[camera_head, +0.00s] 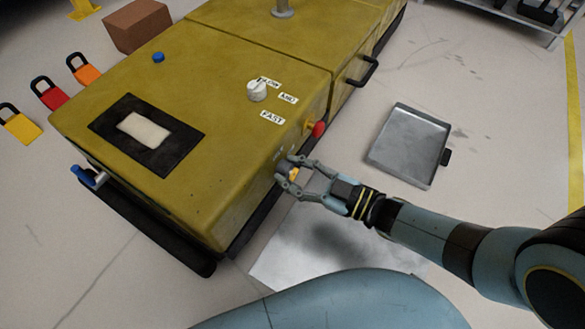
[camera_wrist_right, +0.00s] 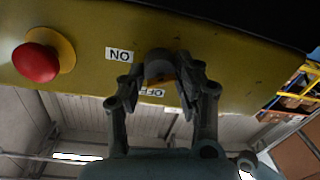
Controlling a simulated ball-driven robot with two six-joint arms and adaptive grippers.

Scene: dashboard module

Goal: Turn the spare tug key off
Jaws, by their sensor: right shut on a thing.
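The yellow tug (camera_head: 200,120) fills the middle of the head view. My right gripper (camera_head: 285,173) reaches its side panel, and in the right wrist view (camera_wrist_right: 163,75) its fingers are shut on the key switch (camera_wrist_right: 158,67). The key's yellow-orange part (camera_head: 293,174) shows between the fingers. An ON label (camera_wrist_right: 120,54) is on the panel left of the key in the wrist view. An OFF label (camera_wrist_right: 152,93) is below it, partly hidden by the fingers. My left gripper is not in view.
A red stop button (camera_head: 318,129) on a yellow base sticks out close to the key. A white speed knob (camera_head: 257,91) is on the tug's top. A metal tray (camera_head: 411,145) lies on the floor to the right. Padlocks, one red (camera_head: 50,96), lie at the left.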

